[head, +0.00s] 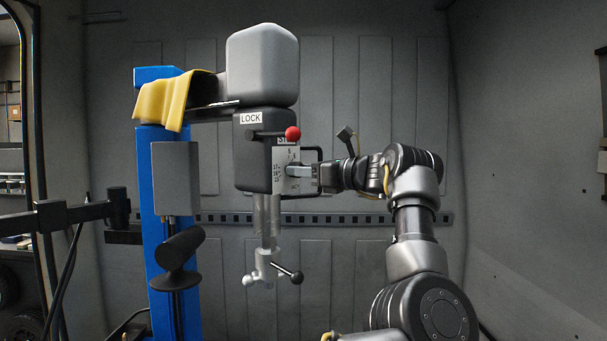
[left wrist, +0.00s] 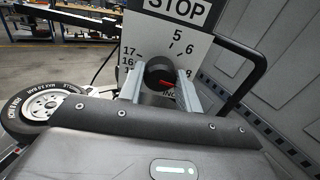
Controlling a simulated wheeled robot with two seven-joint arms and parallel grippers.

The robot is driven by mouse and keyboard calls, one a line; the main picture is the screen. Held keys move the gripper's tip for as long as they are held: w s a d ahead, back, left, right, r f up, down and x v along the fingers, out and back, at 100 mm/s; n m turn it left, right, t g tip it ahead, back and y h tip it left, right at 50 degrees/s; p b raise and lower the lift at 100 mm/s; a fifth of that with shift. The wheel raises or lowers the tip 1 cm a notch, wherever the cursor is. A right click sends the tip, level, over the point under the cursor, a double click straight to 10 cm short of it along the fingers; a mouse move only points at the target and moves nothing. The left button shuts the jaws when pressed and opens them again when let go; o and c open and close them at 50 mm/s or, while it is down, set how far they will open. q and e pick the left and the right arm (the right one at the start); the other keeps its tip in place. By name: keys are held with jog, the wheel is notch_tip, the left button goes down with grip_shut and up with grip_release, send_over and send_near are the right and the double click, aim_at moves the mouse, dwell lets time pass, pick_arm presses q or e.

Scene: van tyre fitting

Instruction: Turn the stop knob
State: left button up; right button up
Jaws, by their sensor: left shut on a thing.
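The stop knob (left wrist: 158,72) is round and black with a red mark on its face. It sits on a white scale plate (left wrist: 190,50) with numbers and the word STOP. In the left wrist view my left gripper (left wrist: 160,88) has one finger on each side of the knob and is shut on it. In the head view my left gripper (head: 298,171) reaches the plate (head: 285,157) from the right and hides the knob. Which number the red mark points to cannot be told. My right gripper is not in view.
The plate is on a dark head unit (head: 252,165) with a LOCK label, beside a blue column (head: 152,100). A red ball lever (head: 293,133) is just above my gripper, and a black loop handle (head: 320,156) is close beside it. A wheel (left wrist: 40,108) shows at left in the left wrist view.

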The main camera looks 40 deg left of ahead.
pick_arm(q)
jog(key=shift+n, duration=0.3)
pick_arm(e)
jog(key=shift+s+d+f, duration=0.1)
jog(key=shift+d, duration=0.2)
pick_arm(q)
jog(key=o, duration=1)
